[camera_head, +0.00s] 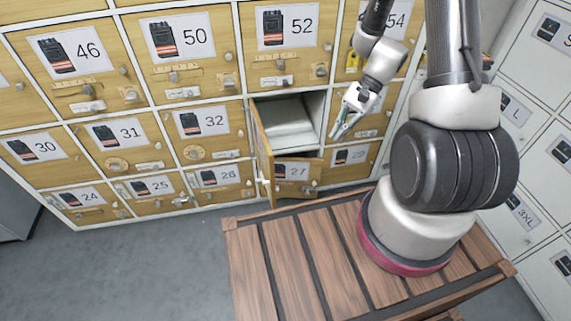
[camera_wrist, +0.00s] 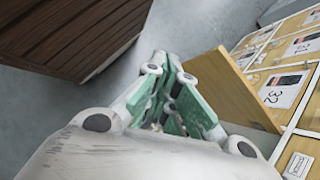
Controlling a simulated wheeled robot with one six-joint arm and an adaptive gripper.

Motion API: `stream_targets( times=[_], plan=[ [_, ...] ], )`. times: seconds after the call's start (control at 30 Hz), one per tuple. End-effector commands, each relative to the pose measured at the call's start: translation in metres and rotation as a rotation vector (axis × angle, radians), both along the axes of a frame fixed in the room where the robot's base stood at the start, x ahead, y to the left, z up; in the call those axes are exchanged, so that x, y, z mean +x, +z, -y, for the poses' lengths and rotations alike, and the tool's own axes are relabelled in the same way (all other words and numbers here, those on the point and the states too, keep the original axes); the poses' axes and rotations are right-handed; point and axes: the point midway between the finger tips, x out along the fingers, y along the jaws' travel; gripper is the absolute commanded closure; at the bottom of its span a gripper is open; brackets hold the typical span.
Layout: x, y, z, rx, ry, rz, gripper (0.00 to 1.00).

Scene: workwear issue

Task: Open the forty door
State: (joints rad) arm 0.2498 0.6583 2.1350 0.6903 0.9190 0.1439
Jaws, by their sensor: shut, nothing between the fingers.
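One wooden locker door (camera_head: 262,140) stands swung open, hinged at the left of its compartment. Its number is turned out of sight, so I cannot tell whether it is the forty door. The open compartment (camera_head: 312,108) holds folded pale cloth. No label reading 40 is legible. In the wrist view, my gripper's green fingers (camera_wrist: 185,110) lie close beside the open door (camera_wrist: 228,88); contact cannot be told.
Closed doors surround the opening: 32 (camera_head: 205,123) to its left, 52 (camera_head: 287,28) above, 27 (camera_head: 294,172) below. A slatted wooden platform (camera_head: 295,265) stands in front. Grey lockers (camera_head: 535,85) line the right. The grey floor (camera_head: 130,270) at left is clear.

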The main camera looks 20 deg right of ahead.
Motion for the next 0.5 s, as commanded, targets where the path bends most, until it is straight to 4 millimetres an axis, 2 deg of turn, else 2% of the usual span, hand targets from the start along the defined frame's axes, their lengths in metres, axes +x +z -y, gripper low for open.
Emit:
stream_targets(
  times=[0.03, 0.1, 0.2, 0.33, 0.5],
  plan=[
    [0.007, -0.024, -0.005, 0.02, -0.08, -0.044, 1.0],
    [0.019, -0.049, -0.013, 0.042, -0.192, -0.087, 1.0],
    [0.037, -0.076, -0.023, 0.062, -0.338, -0.133, 1.0],
    [0.061, -0.092, -0.03, 0.075, -0.478, -0.158, 1.0],
    [0.065, -0.101, -0.041, 0.078, -0.508, -0.164, 1.0]
  ],
)
